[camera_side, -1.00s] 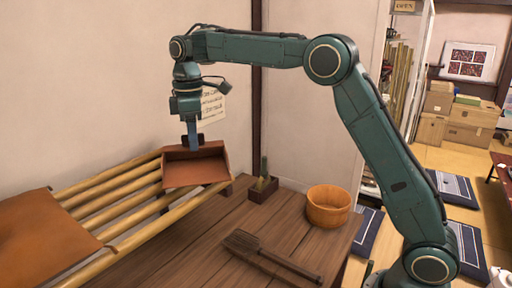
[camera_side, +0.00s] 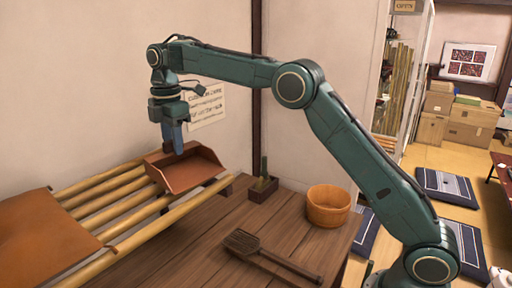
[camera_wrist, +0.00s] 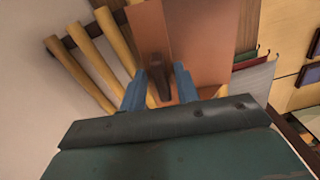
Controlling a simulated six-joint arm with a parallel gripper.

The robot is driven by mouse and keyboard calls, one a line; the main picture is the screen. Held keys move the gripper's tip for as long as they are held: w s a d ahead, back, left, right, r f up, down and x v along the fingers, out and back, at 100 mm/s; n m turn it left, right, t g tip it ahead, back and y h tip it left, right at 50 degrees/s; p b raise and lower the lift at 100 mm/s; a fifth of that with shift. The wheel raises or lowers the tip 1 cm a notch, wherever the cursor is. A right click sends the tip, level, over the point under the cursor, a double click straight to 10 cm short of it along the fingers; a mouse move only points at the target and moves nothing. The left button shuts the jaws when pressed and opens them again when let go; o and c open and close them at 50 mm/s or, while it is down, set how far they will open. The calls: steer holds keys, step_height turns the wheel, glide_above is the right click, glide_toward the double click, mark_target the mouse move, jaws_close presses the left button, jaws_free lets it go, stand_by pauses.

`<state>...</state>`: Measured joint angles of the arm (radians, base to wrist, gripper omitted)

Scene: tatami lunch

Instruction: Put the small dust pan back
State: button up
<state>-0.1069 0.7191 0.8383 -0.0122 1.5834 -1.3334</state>
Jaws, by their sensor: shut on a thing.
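The small dust pan (camera_side: 187,174) is reddish brown, with a shallow tray and raised side walls. It is at the right end of the bamboo slat rack (camera_side: 110,197), tilted, its open side toward the lower right. I cannot tell whether it touches the slats. My gripper (camera_side: 174,148) points down at the pan's back end. In the wrist view, my gripper's blue fingers (camera_wrist: 158,92) are on either side of the pan's dark brown handle (camera_wrist: 157,72), shut on it. The pan's flat orange-brown surface (camera_wrist: 195,45) spreads beyond the fingers.
A brown sheet (camera_side: 40,242) covers the rack's left part. On the wooden table (camera_side: 205,235) are a flat wooden brush with a long handle (camera_side: 290,266), a round wooden tub (camera_side: 328,207) and a small planter (camera_side: 262,190). The wall stands close behind the rack.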

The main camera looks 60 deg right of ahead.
steer(key=shift+f, duration=0.1)
steer(key=shift+f, duration=1.05)
steer(key=o, duration=1.1)
steer(key=shift+r, duration=0.15)
steer(key=shift+r, duration=3.5)
